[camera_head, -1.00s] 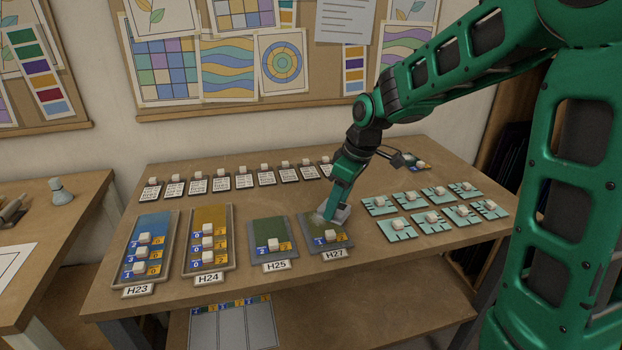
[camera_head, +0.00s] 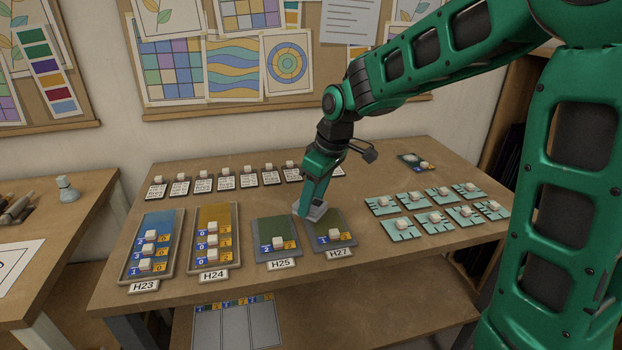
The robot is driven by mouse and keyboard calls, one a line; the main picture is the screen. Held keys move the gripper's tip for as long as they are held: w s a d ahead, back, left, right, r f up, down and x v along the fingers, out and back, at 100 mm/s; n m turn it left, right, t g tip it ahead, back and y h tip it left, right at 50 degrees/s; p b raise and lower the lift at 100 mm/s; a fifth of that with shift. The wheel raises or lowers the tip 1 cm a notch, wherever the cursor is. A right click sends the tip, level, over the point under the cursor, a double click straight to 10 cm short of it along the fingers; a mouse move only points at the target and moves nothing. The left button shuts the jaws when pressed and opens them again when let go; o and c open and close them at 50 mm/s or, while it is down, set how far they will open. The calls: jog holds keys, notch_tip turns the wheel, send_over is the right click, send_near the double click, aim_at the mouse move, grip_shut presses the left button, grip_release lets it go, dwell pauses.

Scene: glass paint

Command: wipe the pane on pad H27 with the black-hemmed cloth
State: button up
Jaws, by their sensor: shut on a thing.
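Pad H27 (camera_head: 329,225) is a dark green rectangle near the middle of the table, with a white block and blue and yellow tags on its front part. The pane cannot be told apart from the pad surface at this size. My gripper (camera_head: 308,207) is shut on a pale grey cloth (camera_head: 316,213), which lies low at the back left corner of H27, by the gap to pad H25. I cannot make out a black hem. The gripper hides part of the cloth.
Pad H25 (camera_head: 275,231) lies close at the left, then the rimmed trays H24 (camera_head: 211,268) and H23 (camera_head: 145,276). Several small teal plates with blocks (camera_head: 437,211) stand at the right. A row of cards with blocks (camera_head: 223,180) lines the back. A small round item (camera_head: 410,158) sits at the back right.

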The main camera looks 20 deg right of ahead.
jog(key=shift+s+r, duration=0.1)
jog(key=shift+r, duration=2.9)
